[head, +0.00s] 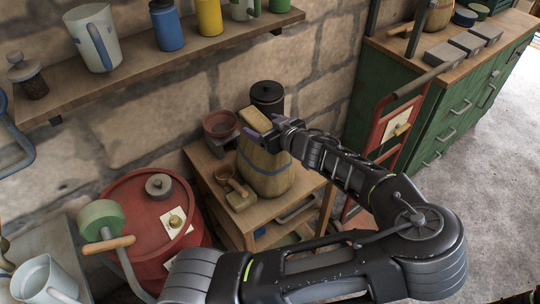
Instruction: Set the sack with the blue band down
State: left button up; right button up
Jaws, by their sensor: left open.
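The tan sack with the blue band (264,178) stands upright on the wooden top of a small side table (213,163). The band runs around its upper part. My left gripper (258,131) is at the top of the sack, its jaws open. A yellowish block-like piece (256,119) shows right at the fingers; I cannot tell whether it is part of the sack or a separate thing. My gripper hides part of the sack's top. My right gripper is out of view.
Around the sack on the table are a reddish pot (220,127), a black lidded canister (267,95) and a wooden scoop (231,182). A red drum (140,215) stands left. A shelf (140,75) runs above; a green cabinet (440,120) and red hand truck (384,133) stand right.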

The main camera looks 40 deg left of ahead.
pick_arm(q)
jog(key=shift+c, duration=0.5)
grip_shut()
dwell(0.3)
jog(key=shift+a+r, duration=0.1)
jog(key=shift+r, duration=0.05)
